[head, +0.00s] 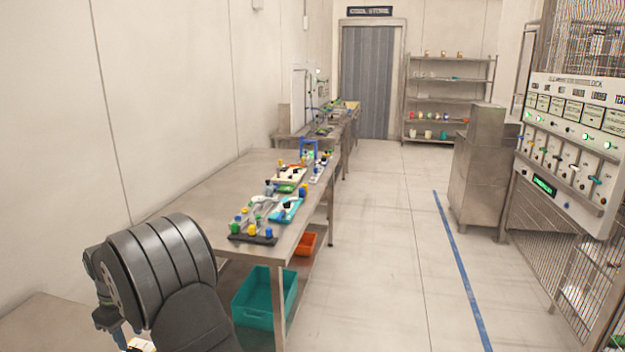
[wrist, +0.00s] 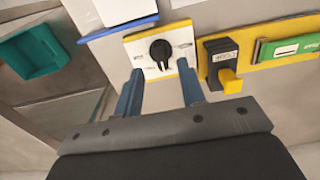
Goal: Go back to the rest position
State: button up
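In the wrist view my gripper (wrist: 160,80) has its two blue fingers spread well apart. Nothing is held between them. Beyond the fingertips is a white plate with yellow edges (wrist: 134,45), with a black rotary knob (wrist: 160,52) on it. The knob lies between the two fingers as seen from the wrist; I cannot tell how far off it is. In the head view my dark arm fills the lower left, and my gripper is not clearly seen there.
A steel bench (head: 213,203) carries several small fixtures with coloured caps. A teal bin (head: 254,310) and an orange bin (head: 306,243) are below it. In the wrist view a black block with a yellow lever (wrist: 228,81) is right of the plate. The aisle floor (head: 375,260) is clear.

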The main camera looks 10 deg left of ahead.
aim_at(135, 349)
jog(key=shift+f, duration=2.35)
